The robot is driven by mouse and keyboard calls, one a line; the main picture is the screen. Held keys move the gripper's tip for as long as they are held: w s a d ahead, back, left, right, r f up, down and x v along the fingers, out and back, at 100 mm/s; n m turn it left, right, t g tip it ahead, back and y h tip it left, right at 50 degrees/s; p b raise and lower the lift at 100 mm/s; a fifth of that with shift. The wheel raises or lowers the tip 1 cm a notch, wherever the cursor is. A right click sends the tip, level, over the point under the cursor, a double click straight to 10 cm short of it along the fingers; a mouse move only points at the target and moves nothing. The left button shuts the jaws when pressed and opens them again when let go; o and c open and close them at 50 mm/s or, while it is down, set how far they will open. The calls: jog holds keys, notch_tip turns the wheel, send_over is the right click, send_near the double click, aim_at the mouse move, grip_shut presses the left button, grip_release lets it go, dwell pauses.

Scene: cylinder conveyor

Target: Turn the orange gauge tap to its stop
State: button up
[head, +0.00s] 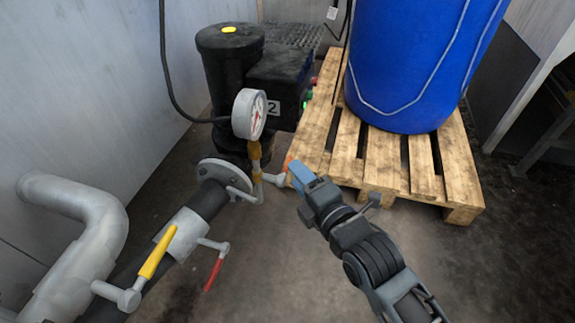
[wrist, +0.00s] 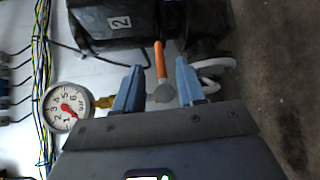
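The orange tap handle (wrist: 160,60) shows in the wrist view as a short bar rising from a grey round hub (wrist: 163,93). My gripper (wrist: 158,72) is open, with one blue finger on each side of the handle in the picture. A gap shows between the handle and both fingers; I cannot tell the exact depth between them. In the head view, my gripper (head: 298,172) hides most of the tap; only a bit of orange (head: 288,162) shows at its tip. The pressure gauge (head: 247,114) stands to the left; it also shows in the wrist view (wrist: 66,106).
A black pump (head: 230,65) stands behind the gauge. A yellow lever (head: 158,252) and a red lever (head: 214,274) sit on the pipes at lower left. A blue barrel (head: 405,60) stands on a wooden pallet (head: 383,165) at right. Cables (wrist: 42,70) run along the wall.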

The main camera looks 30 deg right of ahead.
aim_at(288, 161)
jog(key=w, duration=0.2)
jog(key=w+b, duration=0.1)
jog(key=w, duration=0.1)
jog(key=w+f, duration=0.1)
jog(key=shift+w+b, duration=0.3)
jog(key=shift+w, duration=0.1)
jog(key=shift+r, duration=0.1)
grip_shut()
